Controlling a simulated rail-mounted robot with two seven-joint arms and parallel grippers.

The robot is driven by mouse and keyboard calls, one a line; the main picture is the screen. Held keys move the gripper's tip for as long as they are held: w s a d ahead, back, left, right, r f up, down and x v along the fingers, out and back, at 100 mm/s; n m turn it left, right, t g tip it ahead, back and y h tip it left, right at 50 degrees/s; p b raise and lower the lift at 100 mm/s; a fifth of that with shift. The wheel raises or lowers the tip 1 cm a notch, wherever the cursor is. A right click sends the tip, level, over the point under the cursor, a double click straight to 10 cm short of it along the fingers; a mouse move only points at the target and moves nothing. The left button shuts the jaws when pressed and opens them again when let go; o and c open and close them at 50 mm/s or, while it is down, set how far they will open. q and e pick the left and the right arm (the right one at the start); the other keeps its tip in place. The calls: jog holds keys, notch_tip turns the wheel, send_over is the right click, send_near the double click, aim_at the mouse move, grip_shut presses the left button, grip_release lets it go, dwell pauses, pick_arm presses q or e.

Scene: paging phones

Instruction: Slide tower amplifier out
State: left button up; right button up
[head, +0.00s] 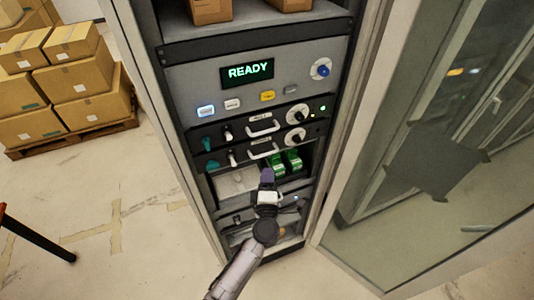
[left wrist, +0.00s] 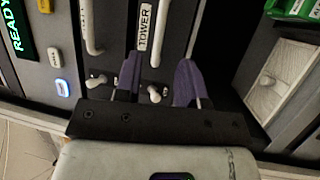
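The tower amplifier (head: 247,157) is the lower of two slim black units in the rack, with a white handle (head: 263,150), a switch and a teal knob. In the left wrist view, the TOWER label (left wrist: 145,27) sits beside that handle (left wrist: 160,35). My left gripper (head: 267,176) is in front of the rack, just below the handle in the head view. In the left wrist view, its two purple fingers (left wrist: 158,62) are apart, with the handle's end showing between them. I cannot tell whether they touch it. My right gripper is not in view.
Above are the other black amplifier (head: 268,128) and a grey panel with a READY display (head: 247,73). Below is an open bay with green blocks (head: 285,163). A glass door (head: 440,140) stands open right. Boxes (head: 75,80) are stacked left.

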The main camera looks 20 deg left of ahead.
aim_at(267, 155)
pick_arm(q)
jog(key=x, duration=0.8)
jog(key=shift+w+a, duration=0.1)
jog(key=shift+w, duration=0.2)
grip_shut()
